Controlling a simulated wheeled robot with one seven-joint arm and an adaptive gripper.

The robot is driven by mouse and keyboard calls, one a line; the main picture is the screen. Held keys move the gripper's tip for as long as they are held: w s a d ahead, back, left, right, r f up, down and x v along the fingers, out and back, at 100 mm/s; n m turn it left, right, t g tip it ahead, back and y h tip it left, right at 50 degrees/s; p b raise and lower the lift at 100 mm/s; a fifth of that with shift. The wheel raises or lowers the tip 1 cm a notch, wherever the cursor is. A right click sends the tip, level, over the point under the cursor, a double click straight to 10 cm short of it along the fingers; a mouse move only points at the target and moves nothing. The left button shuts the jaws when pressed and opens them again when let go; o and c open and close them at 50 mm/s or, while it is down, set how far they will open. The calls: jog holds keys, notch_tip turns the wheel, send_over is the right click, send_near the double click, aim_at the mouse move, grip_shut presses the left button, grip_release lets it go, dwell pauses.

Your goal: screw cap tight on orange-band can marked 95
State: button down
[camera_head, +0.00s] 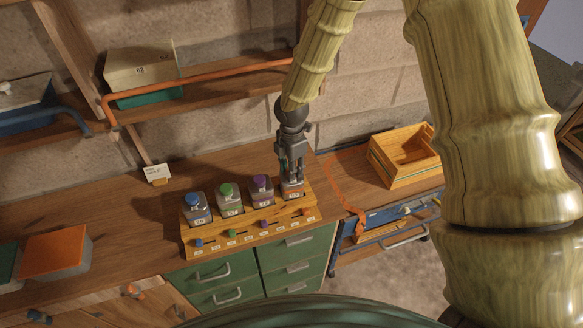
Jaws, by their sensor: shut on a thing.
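The orange-band can (292,190) stands upright at the right end of a wooden rack (190,250). Its number is too small to read. My gripper (291,177) points down over this can, its fingers shut at the can's top. The cap is hidden between the fingers, so its seating on the neck cannot be seen. To the left in the same rack stand a blue-capped can (195,208), a green-capped can (228,200) and a purple-capped can (261,190).
The rack stands on a wooden bench (120,215) above green drawers (215,275). Small coloured pieces sit along its front. A wooden crate (400,170) is at the right, an orange-topped box (57,252) at the left. A shelf with an orange rail (200,77) hangs behind.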

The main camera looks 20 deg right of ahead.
jog(key=m, duration=0.3)
jog(key=shift+s+a+f, duration=0.15)
jog(key=shift+s, duration=0.15)
jog(key=c, duration=1.3)
grip_release()
jog(key=o, duration=0.3)
jog(key=shift+s+d, duration=0.1)
jog(key=shift+d, duration=0.1)
jog(key=shift+w+a, duration=0.2)
jog(key=shift+c, duration=0.5)
